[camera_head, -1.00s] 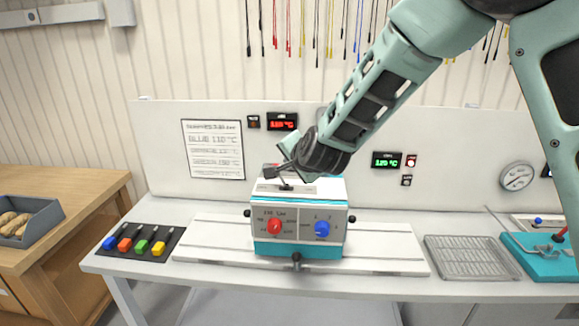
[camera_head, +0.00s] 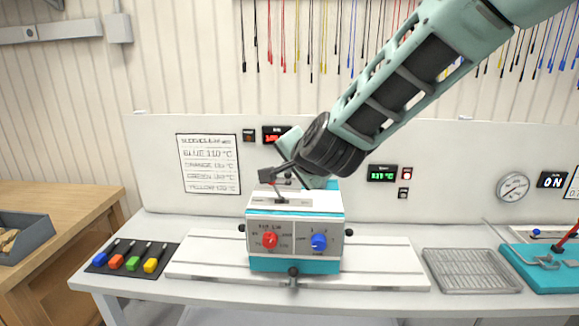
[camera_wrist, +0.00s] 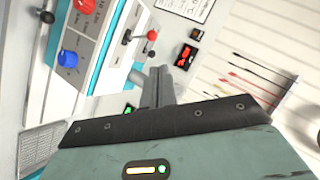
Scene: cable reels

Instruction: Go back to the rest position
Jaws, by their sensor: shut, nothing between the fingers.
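My gripper (camera_head: 283,171) is in the head view, above and behind the top of a white and teal machine (camera_head: 295,263). In the wrist view its fingers (camera_wrist: 158,88) are together with nothing between them. The machine has a red knob (camera_head: 270,240) and a blue knob (camera_head: 319,242) on its grey front, and a small lever on top. In the wrist view the red knob (camera_wrist: 85,6), the blue knob (camera_wrist: 68,59) and a red-tipped lever (camera_wrist: 126,36) lie to the upper left of the fingers. Part of the gripper is hidden by my wrist in the head view.
A black mat (camera_head: 103,264) with colored-handled tools lies left of the machine. A wire rack (camera_head: 471,270) and a teal device (camera_head: 546,267) stand right. A white panel with a printed sign (camera_head: 209,164), displays and a gauge (camera_head: 513,187) stands behind. Colored cables hang above.

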